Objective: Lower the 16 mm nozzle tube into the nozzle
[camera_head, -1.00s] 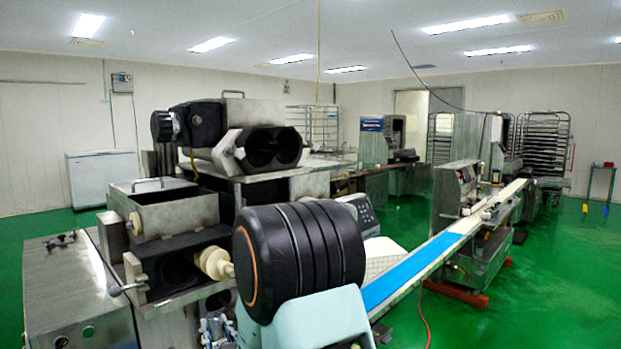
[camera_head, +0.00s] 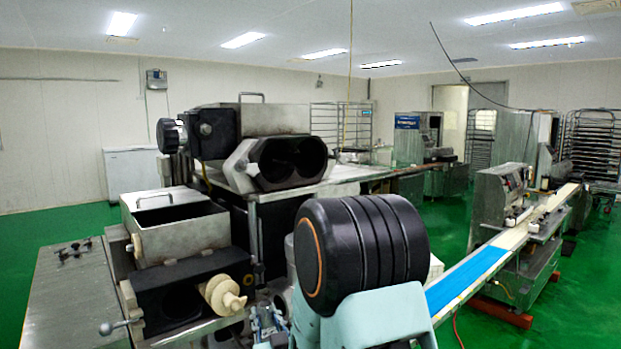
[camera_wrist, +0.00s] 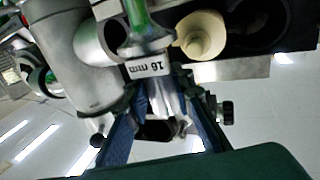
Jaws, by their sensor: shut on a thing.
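The 16 mm nozzle tube (camera_wrist: 150,42) is in the wrist view, a shiny metal piece with a white "16 mm" label and green showing through or beside it. My gripper (camera_wrist: 158,88) is shut on it, with blue fingers on either side below the label. A grey metal pipe with a round open mouth (camera_wrist: 98,40), seemingly the nozzle, is just left of the tube; I cannot tell whether they touch. In the head view my gripper (camera_head: 268,326) is low in the middle, partly hidden by my arm, and the tube is not clear there.
A cream plastic part (camera_head: 222,295) sticks out of the machine's dark lower housing (camera_head: 180,290); it also shows in the wrist view (camera_wrist: 200,36). A steel hopper (camera_head: 180,235) is above it. A blue conveyor belt (camera_head: 465,285) runs off to the right. Green floor lies open beyond.

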